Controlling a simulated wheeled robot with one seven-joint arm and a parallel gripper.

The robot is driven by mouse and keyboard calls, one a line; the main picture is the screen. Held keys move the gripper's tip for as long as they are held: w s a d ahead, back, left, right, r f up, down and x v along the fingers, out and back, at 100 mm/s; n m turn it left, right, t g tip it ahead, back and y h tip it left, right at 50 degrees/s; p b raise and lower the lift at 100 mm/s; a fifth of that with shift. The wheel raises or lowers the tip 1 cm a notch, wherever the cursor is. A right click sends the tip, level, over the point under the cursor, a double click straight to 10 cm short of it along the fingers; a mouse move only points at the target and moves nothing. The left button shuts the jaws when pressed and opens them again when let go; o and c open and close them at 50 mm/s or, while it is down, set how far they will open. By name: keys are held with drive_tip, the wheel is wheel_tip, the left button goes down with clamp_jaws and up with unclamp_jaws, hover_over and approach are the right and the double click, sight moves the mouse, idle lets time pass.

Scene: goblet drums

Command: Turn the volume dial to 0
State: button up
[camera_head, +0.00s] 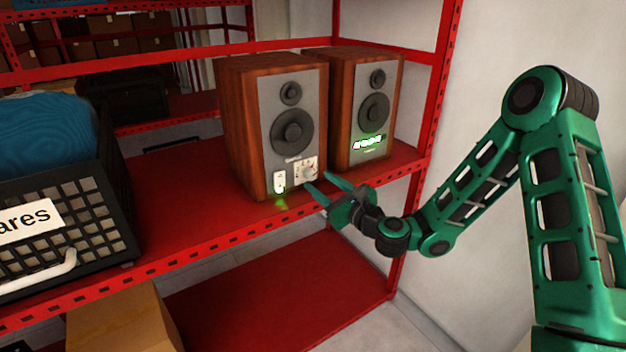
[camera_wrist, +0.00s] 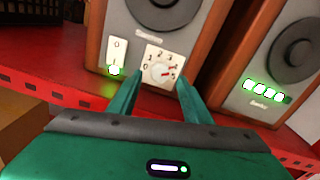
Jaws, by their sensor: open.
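The volume dial (camera_wrist: 160,72) is a small pale knob on a white plate numbered 0 to 5, low on the front of the left wooden speaker (camera_head: 250,130). Its red mark points right, near 4 and 5. The dial also shows in the head view (camera_head: 307,170). My gripper (camera_head: 323,185) is open and empty, just in front of the dial. In the wrist view its two green fingers (camera_wrist: 158,84) reach towards the lower left and right of the dial plate. I cannot tell whether they touch it.
A white switch (camera_wrist: 117,52) with a lit green lamp sits left of the dial. A second speaker (camera_head: 368,105) with a green display stands close on the right. Both stand on a red shelf (camera_head: 200,222). A black crate (camera_head: 75,205) stands left, with clear shelf between.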

sight(312, 176)
drive_tip(key=shift+x, duration=2.05)
drive_tip(key=shift+c, duration=0.4)
drive_tip(key=c, duration=1)
drive_tip(key=shift+a, duration=0.25)
drive_tip(key=shift+d, duration=0.15)
